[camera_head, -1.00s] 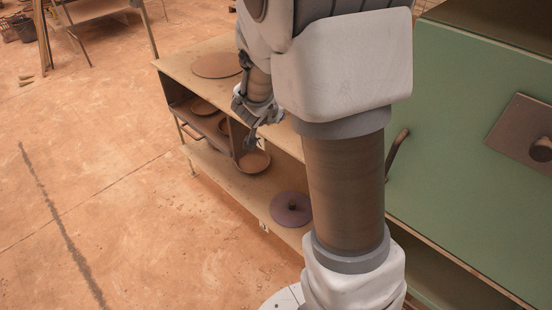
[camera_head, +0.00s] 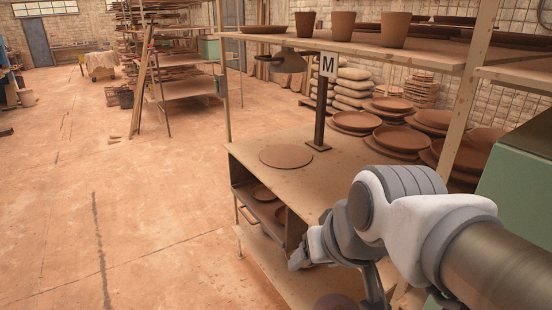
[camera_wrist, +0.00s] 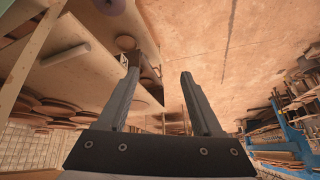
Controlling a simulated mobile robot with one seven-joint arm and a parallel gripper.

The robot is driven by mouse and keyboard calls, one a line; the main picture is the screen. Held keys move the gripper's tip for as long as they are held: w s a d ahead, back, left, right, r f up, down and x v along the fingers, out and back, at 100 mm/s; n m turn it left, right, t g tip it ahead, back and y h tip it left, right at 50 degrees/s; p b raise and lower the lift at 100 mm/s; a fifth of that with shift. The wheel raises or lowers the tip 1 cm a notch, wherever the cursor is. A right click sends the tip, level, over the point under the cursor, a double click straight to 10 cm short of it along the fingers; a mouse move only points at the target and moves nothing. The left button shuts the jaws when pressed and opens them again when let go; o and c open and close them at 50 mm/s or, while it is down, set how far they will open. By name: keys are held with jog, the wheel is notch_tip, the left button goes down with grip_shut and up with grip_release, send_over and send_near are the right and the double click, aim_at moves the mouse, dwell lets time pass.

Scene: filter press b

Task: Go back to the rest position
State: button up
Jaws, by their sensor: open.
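My gripper (camera_wrist: 160,74) is open in the wrist view, its two fingers apart with nothing between them. In the head view my arm comes in from the lower right and bends in front of the wooden workbench (camera_head: 240,152). The gripper end there is small and partly hidden by my own wrist, near the bench's open front compartment. A flat round clay disc (camera_head: 286,156) lies on the bench top, apart from my arm.
Stacked clay plates (camera_head: 402,138) stand at the back of the bench. A shelf above holds clay pots (camera_head: 341,24). A green cabinet (camera_head: 520,190) is at right. The floor (camera_head: 130,200) at left is clear.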

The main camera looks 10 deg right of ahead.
jog(key=s, duration=0.1)
jog(key=s+d, duration=0.1)
jog(key=s, duration=0.1)
jog(key=shift+s+d+f+g+h, duration=0.1)
jog(key=shift+d+g+h, duration=0.05)
jog(key=shift+g+h, duration=0.2)
